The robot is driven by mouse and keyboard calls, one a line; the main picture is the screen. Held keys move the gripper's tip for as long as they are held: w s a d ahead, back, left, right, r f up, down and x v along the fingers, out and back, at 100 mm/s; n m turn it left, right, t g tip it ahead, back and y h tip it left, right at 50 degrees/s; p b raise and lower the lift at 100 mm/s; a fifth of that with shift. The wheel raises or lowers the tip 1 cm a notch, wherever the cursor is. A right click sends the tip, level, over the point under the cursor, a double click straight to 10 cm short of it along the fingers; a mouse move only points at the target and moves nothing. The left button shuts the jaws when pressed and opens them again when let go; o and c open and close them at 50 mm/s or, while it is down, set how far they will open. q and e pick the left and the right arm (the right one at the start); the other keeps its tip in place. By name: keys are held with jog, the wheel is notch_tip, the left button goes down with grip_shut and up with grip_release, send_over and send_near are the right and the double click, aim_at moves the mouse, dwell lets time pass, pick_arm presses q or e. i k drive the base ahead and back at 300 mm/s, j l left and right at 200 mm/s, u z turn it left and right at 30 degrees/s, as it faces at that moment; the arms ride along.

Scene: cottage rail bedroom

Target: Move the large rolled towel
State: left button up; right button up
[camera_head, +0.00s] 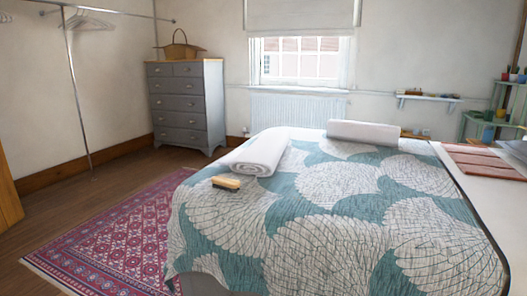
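A white rolled towel (258,153) lies on the left part of the bed (335,225), its spiral end facing me. A second long white roll (365,132) lies across the back of the bed; I cannot tell for sure whether it is a towel or a bolster. The roll on the left looks thicker, and the one at the back sits farther away. They lie apart. Neither of my grippers shows in the head view.
A wooden brush (226,183) lies on the quilt in front of the left roll. A grey dresser (187,105) carries a basket (179,49). A pink rug (115,235) covers the floor left of the bed. Reddish-brown flat panels (480,162) lie on a white surface at right.

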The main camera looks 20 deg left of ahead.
aim_at(262, 149)
jog(key=j+u, duration=0.15)
jog(key=u, duration=1.45)
jog(key=i+u, duration=0.4)
jog(key=i, duration=0.3)
jog(key=i+l+u, duration=0.15)
jog(key=i+u, duration=0.2)
jog(key=i, duration=0.4)
jog(key=i+z, duration=0.1)
jog(key=i, duration=0.45)
jog(key=i+j+z, duration=0.15)
jog(key=i, duration=0.4)
jog(key=i+z, duration=0.1)
jog(key=i, duration=0.45)
jog(key=i+z, duration=0.2)
jog(key=i, duration=0.65)
jog(key=i+j+z, duration=0.1)
jog(key=i+z, duration=0.15)
jog(key=i, duration=0.55)
jog(key=i+z, duration=0.1)
jog(key=i, duration=0.75)
jog(key=i+z, duration=0.15)
jog(key=i, duration=0.75)
jog(key=i+z, duration=0.15)
jog(key=z, duration=0.35)
jog(key=i+j+z, duration=0.1)
jog(key=z, duration=0.4)
jog(key=i+j+z, duration=0.1)
jog(key=z, duration=0.35)
jog(key=l+z, duration=0.15)
jog(key=z, duration=1.7)
